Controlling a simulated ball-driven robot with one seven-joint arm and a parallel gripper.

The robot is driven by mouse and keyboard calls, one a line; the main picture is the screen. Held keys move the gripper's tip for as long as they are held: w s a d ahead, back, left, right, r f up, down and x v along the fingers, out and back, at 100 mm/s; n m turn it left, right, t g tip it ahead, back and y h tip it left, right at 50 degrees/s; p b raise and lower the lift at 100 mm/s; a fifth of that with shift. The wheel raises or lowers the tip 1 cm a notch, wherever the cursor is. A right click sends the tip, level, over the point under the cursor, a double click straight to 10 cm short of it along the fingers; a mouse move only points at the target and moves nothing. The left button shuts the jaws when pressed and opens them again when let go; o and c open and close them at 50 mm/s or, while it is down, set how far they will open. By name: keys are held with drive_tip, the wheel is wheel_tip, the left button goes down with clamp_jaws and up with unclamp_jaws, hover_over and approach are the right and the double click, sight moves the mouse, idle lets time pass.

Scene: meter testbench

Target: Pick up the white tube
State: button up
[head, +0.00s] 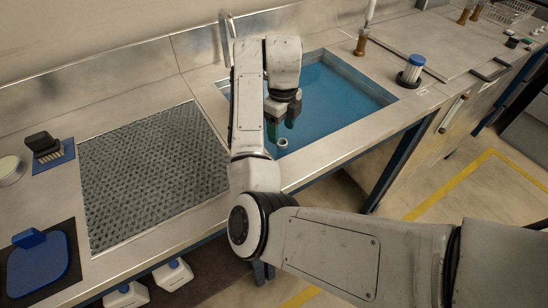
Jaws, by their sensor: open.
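A small white round piece (282,143) with a dark opening in its top is in the blue basin, near its front edge; it looks like the white tube seen from above. My gripper (282,123) hangs over the basin, pointing down, just above and behind this piece in the picture. Its dark fingers are apart, with nothing visible between them. The gap between fingers and piece is hard to judge.
The blue basin (345,90) is sunk in the steel counter, with a tap (226,40) behind it. Left are a grey perforated mat (150,165), a brush-like block (45,150) and a blue device (38,262). Brown-based stands (361,42) are at the back right.

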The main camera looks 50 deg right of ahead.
sight(280, 142)
drive_tip(key=shift+w+f, duration=0.15)
drive_tip(key=shift+f, duration=0.3)
wheel_tip(280, 142, down, 5)
drive_tip(key=shift+r, duration=0.1)
drive_tip(key=shift+d+f, duration=0.2)
drive_tip(key=shift+f, duration=2.5)
clamp_jaws()
